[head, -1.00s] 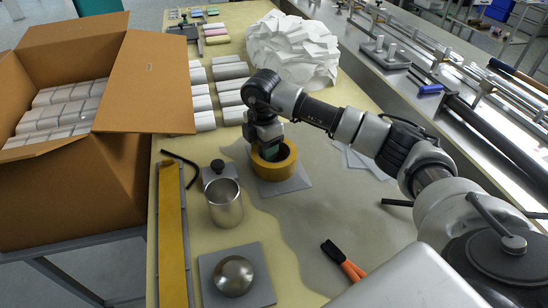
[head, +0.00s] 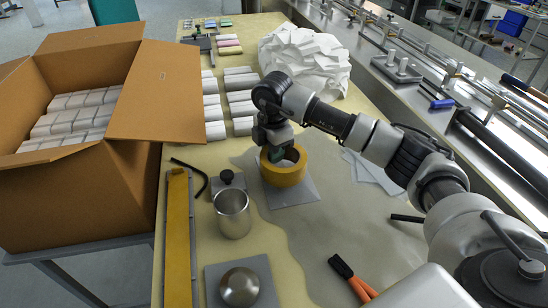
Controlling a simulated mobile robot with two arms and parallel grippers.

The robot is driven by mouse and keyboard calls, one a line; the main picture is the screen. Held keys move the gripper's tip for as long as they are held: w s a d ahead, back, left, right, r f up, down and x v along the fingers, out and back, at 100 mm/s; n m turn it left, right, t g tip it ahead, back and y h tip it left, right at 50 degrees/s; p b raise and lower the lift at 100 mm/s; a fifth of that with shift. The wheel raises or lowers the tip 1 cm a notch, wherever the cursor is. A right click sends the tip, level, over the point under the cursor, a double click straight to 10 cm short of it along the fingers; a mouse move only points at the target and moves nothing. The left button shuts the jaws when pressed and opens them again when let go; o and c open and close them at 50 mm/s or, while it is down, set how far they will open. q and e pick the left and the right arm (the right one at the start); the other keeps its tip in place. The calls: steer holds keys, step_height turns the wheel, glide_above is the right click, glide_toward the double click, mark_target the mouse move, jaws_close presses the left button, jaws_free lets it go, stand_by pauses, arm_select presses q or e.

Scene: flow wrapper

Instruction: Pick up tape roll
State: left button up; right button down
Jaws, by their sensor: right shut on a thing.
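The tape roll (head: 284,174) is a wide yellow-tan ring on a grey square pad (head: 296,194) on the table. My right gripper (head: 274,153) reaches down at the roll's left rear side and is shut on its wall. The roll looks upright on its flat side, and I cannot tell whether it is clear of the pad. The fingertips are partly hidden by the roll. My left gripper is not in view.
A metal cup (head: 232,214), a steel dome (head: 239,287) on a grey plate and orange-handled pliers (head: 353,280) stand nearby. An open cardboard box (head: 155,92) is at left. White crumpled paper (head: 305,57) and white packs (head: 240,98) lie behind.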

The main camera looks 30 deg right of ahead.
step_height(320, 180, up, 2)
steer(key=shift+r, duration=0.1)
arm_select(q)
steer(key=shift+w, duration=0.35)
arm_select(e)
steer(key=s+d+r, duration=0.6)
steer(key=s+d, duration=0.1)
steer(key=s, duration=0.2)
steer(key=shift+d+r, duration=0.25)
steer(key=shift+r, duration=0.1)
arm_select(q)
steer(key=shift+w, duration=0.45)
